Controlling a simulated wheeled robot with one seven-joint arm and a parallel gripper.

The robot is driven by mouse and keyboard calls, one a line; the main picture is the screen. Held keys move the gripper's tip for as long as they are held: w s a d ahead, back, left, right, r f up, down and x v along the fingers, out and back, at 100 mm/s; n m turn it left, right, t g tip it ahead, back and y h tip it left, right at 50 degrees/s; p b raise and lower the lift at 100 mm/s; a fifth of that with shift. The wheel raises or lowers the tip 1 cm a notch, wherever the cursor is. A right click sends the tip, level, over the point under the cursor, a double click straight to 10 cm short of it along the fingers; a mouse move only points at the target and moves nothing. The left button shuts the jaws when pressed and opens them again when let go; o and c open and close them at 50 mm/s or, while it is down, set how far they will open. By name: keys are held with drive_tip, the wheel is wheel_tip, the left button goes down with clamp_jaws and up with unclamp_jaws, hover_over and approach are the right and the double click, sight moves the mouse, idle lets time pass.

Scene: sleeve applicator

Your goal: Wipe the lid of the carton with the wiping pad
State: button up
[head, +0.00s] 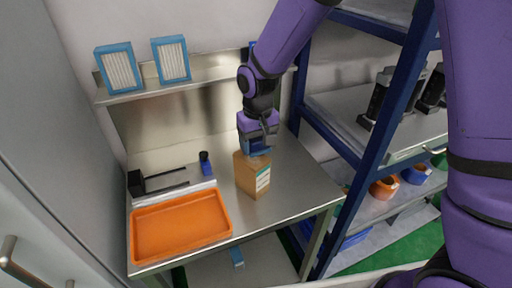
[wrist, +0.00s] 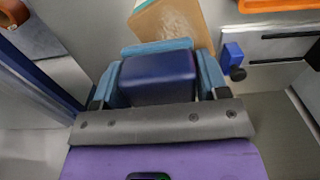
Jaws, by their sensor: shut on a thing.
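The carton (head: 252,176) is a brown box with a white and green label, upright on the steel table. In the wrist view its lid (wrist: 172,22) shows a whitish smudged patch. My gripper (head: 258,142) is above the carton, pointing down. It is shut on the wiping pad (wrist: 158,78), a dark blue block with a lighter blue edge, between the two fingers. In the head view the pad (head: 256,149) is at the lid's far side; I cannot tell whether it touches. The pad's underside and part of the lid are hidden.
An orange tray (head: 180,226) lies at the table's front left. Behind it are a black rack (head: 160,182) and a small blue object with a black top (head: 205,163). A wall shelf (head: 140,95) holds blue-framed filters. A blue shelving frame (head: 372,130) stands close on the right.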

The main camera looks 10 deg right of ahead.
drive_tip(key=shift+s+r, duration=0.15)
drive_tip(key=shift+r, duration=3.45)
drive_tip(key=shift+f, duration=0.1)
